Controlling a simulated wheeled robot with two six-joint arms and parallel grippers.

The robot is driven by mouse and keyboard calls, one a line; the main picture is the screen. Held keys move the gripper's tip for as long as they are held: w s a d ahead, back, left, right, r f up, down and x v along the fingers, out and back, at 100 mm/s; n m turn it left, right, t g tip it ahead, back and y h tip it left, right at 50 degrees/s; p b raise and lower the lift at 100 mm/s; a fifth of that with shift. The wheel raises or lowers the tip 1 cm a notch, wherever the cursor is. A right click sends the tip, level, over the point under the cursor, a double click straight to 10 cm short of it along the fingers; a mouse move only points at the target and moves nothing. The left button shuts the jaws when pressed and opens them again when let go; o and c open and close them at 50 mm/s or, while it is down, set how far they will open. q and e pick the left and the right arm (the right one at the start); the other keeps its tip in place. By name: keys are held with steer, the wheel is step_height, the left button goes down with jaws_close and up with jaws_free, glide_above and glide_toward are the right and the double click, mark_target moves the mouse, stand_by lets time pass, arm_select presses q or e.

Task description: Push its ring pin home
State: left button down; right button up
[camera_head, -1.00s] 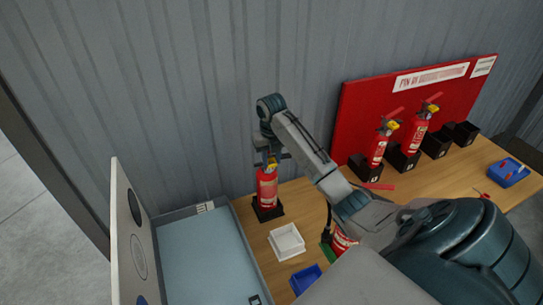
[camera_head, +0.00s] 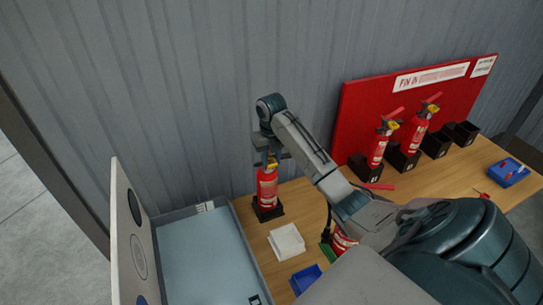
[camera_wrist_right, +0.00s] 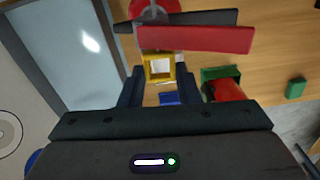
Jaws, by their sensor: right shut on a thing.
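A red fire extinguisher (camera_head: 267,192) stands upright in a black holder (camera_head: 268,212) on the wooden bench. Its red lever (camera_wrist_right: 195,38) and the black lever behind it cross the top of the right wrist view. The yellow square ring of its pin (camera_wrist_right: 158,79) lies between my right fingertips, just below the red lever. My right gripper (camera_head: 268,156) is over the extinguisher's head and shut on the ring; its fingers also show in the right wrist view (camera_wrist_right: 159,84). The pin's shaft and hole are hidden. My left gripper is not in view.
A white tray (camera_head: 286,241) and blue bin (camera_head: 305,279) lie in front. Two more extinguishers (camera_head: 378,150) stand in holders before a red board (camera_head: 425,85). A green holder (camera_wrist_right: 207,76) with something red is nearby.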

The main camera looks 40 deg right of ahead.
stand_by(0.8)
steer(key=o, duration=1.2)
steer(key=shift+w, duration=0.1)
steer(key=shift+c, duration=0.2)
